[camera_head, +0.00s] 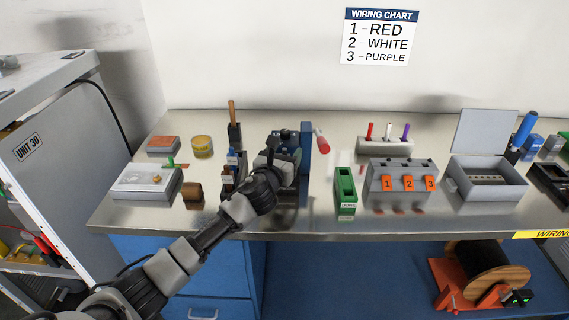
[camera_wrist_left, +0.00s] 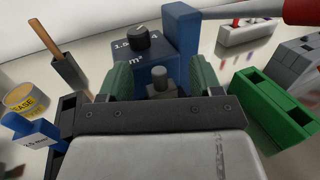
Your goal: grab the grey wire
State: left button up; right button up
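No long grey wire can be made out in either view. A small grey stub (camera_wrist_left: 160,80) stands between the fingers of my left gripper (camera_wrist_left: 160,85) in the left wrist view; I cannot tell whether it is a wire end. The green-padded fingers are apart on either side of it, with no visible contact. Just beyond is a blue dispenser (camera_wrist_left: 180,35) with a black knob (camera_wrist_left: 139,38) and size markings. In the head view my left gripper (camera_head: 279,157) is in front of this dispenser (camera_head: 305,148) and hides much of it. My right gripper is not in view.
A red-ended lever (camera_head: 321,140) sticks out right of the dispenser. A green block (camera_head: 345,190) and a grey box with numbered orange tabs (camera_head: 400,170) stand to the right. A holder with red, white and purple wires (camera_head: 385,147) is behind. Small containers crowd the left.

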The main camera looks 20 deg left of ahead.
pick_arm(q)
jog(key=c, duration=1)
